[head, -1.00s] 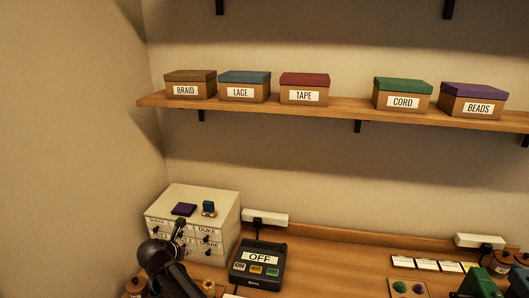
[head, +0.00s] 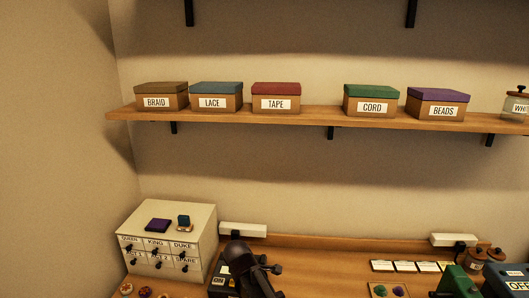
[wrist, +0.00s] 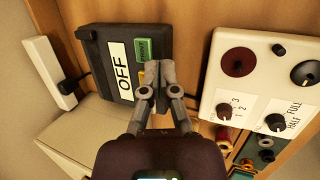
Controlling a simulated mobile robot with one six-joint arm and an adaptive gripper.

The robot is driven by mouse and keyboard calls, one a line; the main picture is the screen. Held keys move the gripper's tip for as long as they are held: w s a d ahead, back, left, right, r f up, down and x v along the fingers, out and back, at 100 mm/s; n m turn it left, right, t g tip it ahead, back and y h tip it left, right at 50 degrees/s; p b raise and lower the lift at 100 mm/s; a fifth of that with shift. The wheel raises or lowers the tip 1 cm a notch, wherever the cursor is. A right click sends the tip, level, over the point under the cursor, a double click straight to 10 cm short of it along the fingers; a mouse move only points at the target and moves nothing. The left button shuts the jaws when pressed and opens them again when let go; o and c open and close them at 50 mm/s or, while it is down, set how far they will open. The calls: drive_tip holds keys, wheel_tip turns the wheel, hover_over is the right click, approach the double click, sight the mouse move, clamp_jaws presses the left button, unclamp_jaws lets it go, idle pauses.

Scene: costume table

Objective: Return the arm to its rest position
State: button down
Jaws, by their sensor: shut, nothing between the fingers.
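The DUKE drawer (head: 183,246) is the top right small drawer of the pale cabinet (head: 209,232) in the head view. Its front looks about level with its neighbours, but at this size I cannot tell if a small gap remains. The DUKE label does not show in the wrist view.
A purple item (head: 158,225) and a small blue-topped block (head: 184,221) lie on the cabinet. A white power strip (head: 243,230) is behind. A panel with knobs (wrist: 262,85) is at right in the wrist view. Round items (head: 145,292) sit before the cabinet.

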drive_tip(key=s+d+f+m+g+y, duration=0.1)
drive_tip(key=s+d+m+g, duration=0.1)
drive_tip(key=s+d+m, duration=0.3)
drive_tip(key=s+d+f+m+g+y+b, duration=0.1)
drive_tip(key=s+d+m, duration=0.3)
drive_tip(key=d+m, duration=0.7)
drive_tip(key=d+f+y, duration=0.1)
drive_tip(key=d, duration=0.2)
drive_tip(key=shift+s+d+m+g, duration=0.3)
drive_tip(key=shift+s+d+g, duration=0.1)
drive_tip(key=shift+f, duration=0.1)
